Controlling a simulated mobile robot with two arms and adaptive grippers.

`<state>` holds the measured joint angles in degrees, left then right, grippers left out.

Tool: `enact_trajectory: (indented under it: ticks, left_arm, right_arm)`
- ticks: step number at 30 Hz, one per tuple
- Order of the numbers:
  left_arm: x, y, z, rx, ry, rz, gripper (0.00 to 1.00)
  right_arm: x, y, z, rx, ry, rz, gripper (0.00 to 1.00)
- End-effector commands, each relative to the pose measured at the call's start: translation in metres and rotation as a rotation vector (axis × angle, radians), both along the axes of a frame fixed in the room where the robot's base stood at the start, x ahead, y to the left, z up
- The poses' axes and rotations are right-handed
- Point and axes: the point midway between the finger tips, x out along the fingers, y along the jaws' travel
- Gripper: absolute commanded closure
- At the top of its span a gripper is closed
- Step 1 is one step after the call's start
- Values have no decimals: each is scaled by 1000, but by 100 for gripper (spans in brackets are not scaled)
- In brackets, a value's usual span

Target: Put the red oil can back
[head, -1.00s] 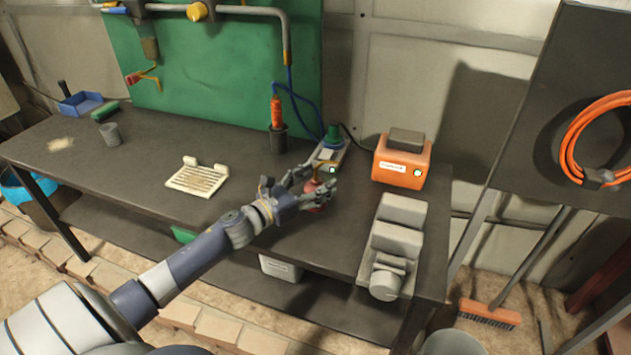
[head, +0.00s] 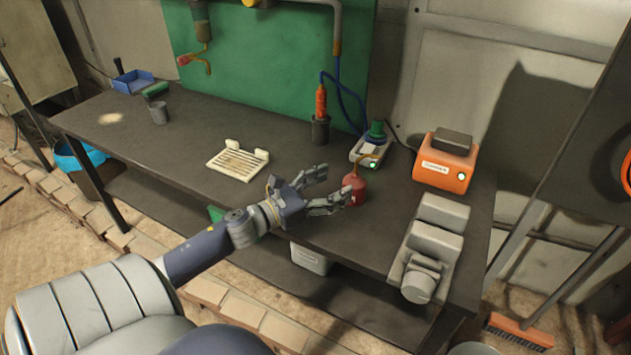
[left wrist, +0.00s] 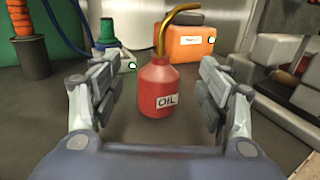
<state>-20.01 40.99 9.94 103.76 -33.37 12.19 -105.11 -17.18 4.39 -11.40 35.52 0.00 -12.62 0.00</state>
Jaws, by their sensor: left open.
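In the left wrist view the can (left wrist: 160,88) shows an OIL label and a bent brass spout. My left gripper (head: 335,188) is open just left of the can in the head view. In the left wrist view the open fingers (left wrist: 157,100) lie to either side of the can, with gaps between them and it. My right gripper is not in view.
Behind the can are a grey device with a green knob (head: 370,148) and an orange box (head: 445,162). A grey vise-like machine (head: 430,245) stands to the right. A slatted cream tray (head: 237,160) is to the left. The bench left of it is mostly clear.

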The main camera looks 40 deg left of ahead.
Motion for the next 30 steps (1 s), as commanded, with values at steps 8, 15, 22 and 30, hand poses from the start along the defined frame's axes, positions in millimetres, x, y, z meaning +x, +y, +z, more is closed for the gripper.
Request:
enact_trajectory:
  ticks: [8,15,22,30]
  left_arm:
    - [-33,8,-1,0,1,0,31]
    - [-43,10,0,1,0,-1,31]
    - [-43,10,1,1,0,-1,31]
    - [-43,10,0,1,0,0,31]
  right_arm:
    - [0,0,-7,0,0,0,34]
    - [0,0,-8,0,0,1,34]
    - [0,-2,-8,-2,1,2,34]
    - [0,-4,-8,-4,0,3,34]
